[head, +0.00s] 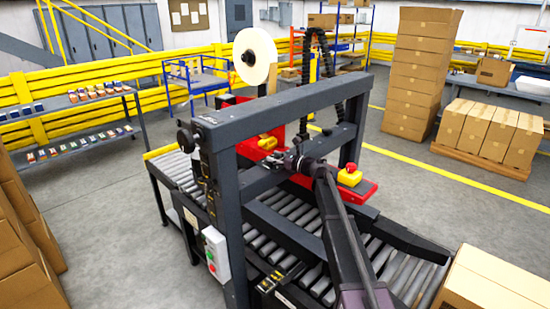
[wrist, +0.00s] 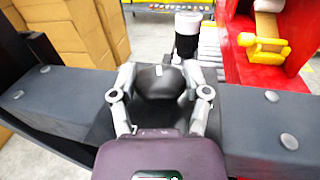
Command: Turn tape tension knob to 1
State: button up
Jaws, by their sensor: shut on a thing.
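The tape tension knob (wrist: 158,82) is black and rounded, with a short white mark on its far side in the wrist view. It sits on the dark grey crossbeam (wrist: 258,125) of the taping machine. My gripper (wrist: 156,90) has one finger on each side of the knob and is shut on it. In the head view my gripper (head: 299,163) is at the machine's crossbar, and I cannot make out the knob there. No scale or number around the knob is legible.
A white tape roll (head: 255,55) stands above the frame. A red plate with a yellow-and-red button box (head: 349,178) is right of my gripper. The roller conveyor (head: 300,222) runs below. A cardboard box (head: 490,282) is at the lower right.

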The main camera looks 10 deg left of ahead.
jog(key=n+g, duration=0.1)
jog(key=g+y, duration=0.1)
jog(key=shift+w+a+n+g, duration=0.1)
jog(key=shift+w+n+g, duration=0.1)
jog(key=shift+n+g, duration=0.15)
jog(key=shift+s+n+g, duration=0.1)
jog(key=shift+n+g, duration=0.15)
jog(key=o, duration=1.2)
jog(key=shift+c, duration=0.2)
jog(key=shift+s+d, duration=0.1)
jog(key=shift+d, duration=0.15)
jog(key=v, duration=1.1)
jog(key=shift+d, duration=0.35)
jog(key=shift+f, duration=0.15)
